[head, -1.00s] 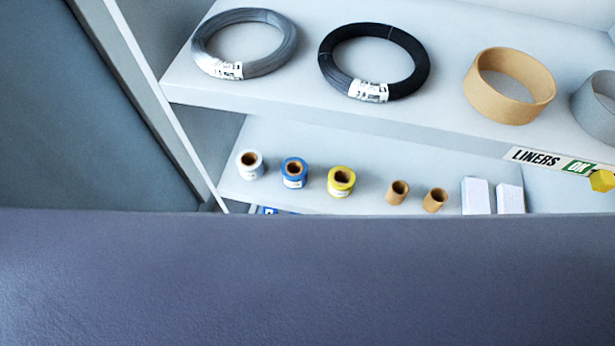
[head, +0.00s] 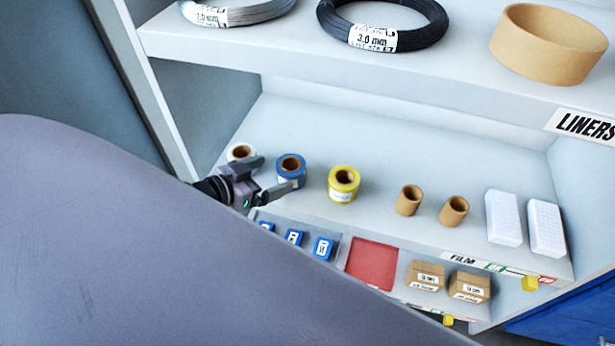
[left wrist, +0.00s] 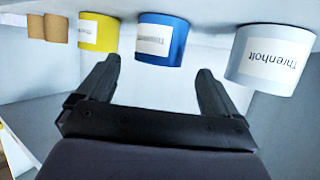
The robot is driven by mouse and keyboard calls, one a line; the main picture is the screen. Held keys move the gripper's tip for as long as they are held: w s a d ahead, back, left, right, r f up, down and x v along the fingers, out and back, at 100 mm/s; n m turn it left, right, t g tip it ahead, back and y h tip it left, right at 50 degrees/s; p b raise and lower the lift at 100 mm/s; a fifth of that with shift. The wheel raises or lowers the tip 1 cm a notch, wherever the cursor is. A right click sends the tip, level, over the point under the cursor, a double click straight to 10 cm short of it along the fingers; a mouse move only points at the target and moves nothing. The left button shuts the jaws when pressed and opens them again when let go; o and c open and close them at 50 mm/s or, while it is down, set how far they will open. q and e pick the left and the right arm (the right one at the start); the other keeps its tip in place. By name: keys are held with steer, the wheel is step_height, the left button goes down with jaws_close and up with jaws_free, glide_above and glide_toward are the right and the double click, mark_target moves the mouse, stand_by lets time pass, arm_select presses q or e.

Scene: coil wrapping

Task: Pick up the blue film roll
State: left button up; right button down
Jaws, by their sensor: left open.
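The blue film roll (head: 291,169) stands upright on the middle shelf in the head view, between a white roll (head: 240,152) and a yellow roll (head: 343,184). It has a white label and a brown core. My left gripper (head: 276,176) is open and empty at the front left of the blue roll. In the left wrist view, which looks upside down, the blue roll (left wrist: 163,40) lies ahead of the open gripper (left wrist: 155,72), roughly between the fingertip lines and beyond them. Whether a finger touches it, I cannot tell. My right gripper does not show.
Two brown cores (head: 409,200) and two white blocks (head: 503,218) stand to the right. Above is a shelf (head: 450,75) with wire coils and a tan ring (head: 548,45). Below are blue-labelled items (head: 323,247), a red mat (head: 372,264) and small boxes (head: 469,286). My arm covers the lower left.

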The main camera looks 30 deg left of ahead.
mark_target(280, 171)
arm_select(q)
steer(key=b+x, duration=0.2)
steer(key=x, duration=0.3)
steer(key=shift+w+d+f, duration=0.1)
steer(key=shift+w+f, duration=0.1)
steer(key=shift+w, duration=0.1)
steer(key=shift+w+d+f, duration=0.15)
steer(key=shift+w, duration=0.35)
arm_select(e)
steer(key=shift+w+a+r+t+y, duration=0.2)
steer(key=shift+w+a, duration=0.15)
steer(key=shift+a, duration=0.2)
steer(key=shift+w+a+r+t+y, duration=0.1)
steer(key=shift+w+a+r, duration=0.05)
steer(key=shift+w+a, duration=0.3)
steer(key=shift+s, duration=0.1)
arm_select(q)
steer(key=c, duration=1.1)
